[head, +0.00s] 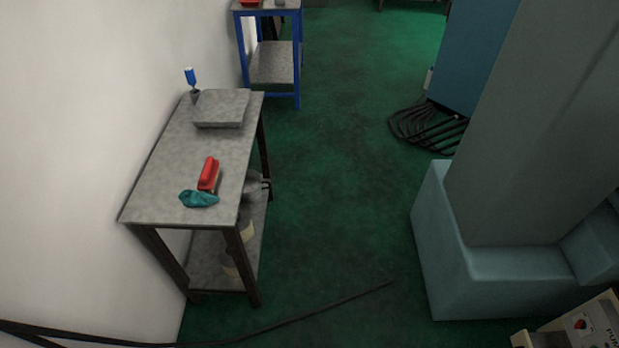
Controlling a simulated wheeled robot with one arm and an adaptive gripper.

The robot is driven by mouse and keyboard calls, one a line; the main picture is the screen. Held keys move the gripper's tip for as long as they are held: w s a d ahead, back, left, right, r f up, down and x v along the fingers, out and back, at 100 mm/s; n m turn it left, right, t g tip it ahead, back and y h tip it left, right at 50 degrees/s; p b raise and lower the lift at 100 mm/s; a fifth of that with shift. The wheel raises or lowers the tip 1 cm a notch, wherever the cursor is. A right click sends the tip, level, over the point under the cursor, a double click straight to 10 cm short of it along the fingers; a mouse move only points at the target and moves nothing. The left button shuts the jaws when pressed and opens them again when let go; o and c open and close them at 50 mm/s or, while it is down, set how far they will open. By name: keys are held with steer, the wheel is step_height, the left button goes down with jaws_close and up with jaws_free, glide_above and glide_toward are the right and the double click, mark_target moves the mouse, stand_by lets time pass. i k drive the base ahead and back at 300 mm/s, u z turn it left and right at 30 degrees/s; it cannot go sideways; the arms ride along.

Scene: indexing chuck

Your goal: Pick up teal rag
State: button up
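The teal rag (198,199) lies crumpled on the near part of a grey-topped table (160,182) that stands along the white wall at the left. A red object with a dark underside (208,174), perhaps a brush, lies just behind the rag, close to it or touching; I cannot tell which. My gripper is not in view.
A grey block or plate (221,108) and a blue-topped bottle (191,79) sit at the table's far end. A blue-framed table (271,62) stands behind. Black cable (300,314) crosses the near floor. A large grey-teal machine (500,265) fills the right.

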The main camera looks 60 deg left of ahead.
mark_target(190, 199)
steer(key=u, duration=0.35)
steer(key=k, duration=0.9)
steer(key=u, duration=0.35)
steer(key=i, duration=0.5)
steer(key=z, duration=0.3)
